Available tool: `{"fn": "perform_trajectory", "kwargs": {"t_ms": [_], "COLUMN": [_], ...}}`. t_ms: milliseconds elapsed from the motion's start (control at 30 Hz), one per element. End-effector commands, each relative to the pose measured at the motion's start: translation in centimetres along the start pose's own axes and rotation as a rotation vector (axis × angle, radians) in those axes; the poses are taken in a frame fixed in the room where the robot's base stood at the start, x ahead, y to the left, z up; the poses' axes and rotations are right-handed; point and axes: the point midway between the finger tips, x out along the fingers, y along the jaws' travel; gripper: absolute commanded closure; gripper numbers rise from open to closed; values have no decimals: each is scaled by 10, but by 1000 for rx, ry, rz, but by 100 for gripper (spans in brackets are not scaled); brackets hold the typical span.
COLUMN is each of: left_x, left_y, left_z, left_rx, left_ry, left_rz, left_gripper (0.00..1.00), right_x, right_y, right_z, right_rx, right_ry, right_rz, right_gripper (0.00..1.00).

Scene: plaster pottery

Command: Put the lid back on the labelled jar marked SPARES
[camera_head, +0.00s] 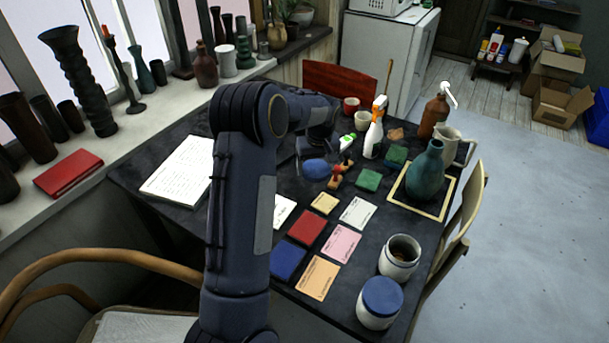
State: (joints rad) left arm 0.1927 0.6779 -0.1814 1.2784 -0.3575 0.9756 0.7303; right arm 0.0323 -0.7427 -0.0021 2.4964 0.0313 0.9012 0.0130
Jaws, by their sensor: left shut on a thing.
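My left gripper (316,153) is over the middle of the dark table, partly hidden behind my own arm. It is shut on a blue round lid (315,169), which shows just below the wrist; the fingertips are hard to make out. An open white jar (399,259) with a dark mouth stands near the table's right edge. A second white jar (378,304) with a blue lid on it stands nearer, at the front right corner. No label can be read on either jar. My right gripper is not in view.
Coloured cards, such as a pink card (341,243), lie between gripper and jars. A teal bottle (425,172) on a framed board (436,213) stands behind the open jar.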

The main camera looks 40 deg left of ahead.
Motion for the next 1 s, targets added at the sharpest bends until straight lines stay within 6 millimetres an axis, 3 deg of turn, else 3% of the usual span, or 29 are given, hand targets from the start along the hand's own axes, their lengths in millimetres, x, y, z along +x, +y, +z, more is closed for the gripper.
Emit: {"fn": "perform_trajectory", "kwargs": {"t_ms": [200, 400, 1000], "left_x": [-29, -45, -53], "left_y": [38, 60, 70], "left_z": [29, 46, 54], "left_rx": [4, 2, -1], "left_ry": [2, 1, 0], "left_rz": [2, 1, -1], "left_gripper": [45, 45, 45], "right_x": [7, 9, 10], "right_y": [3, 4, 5], "right_z": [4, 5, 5], "right_rx": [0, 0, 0], "right_ry": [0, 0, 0], "right_rz": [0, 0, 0], "right_gripper": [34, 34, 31]}}
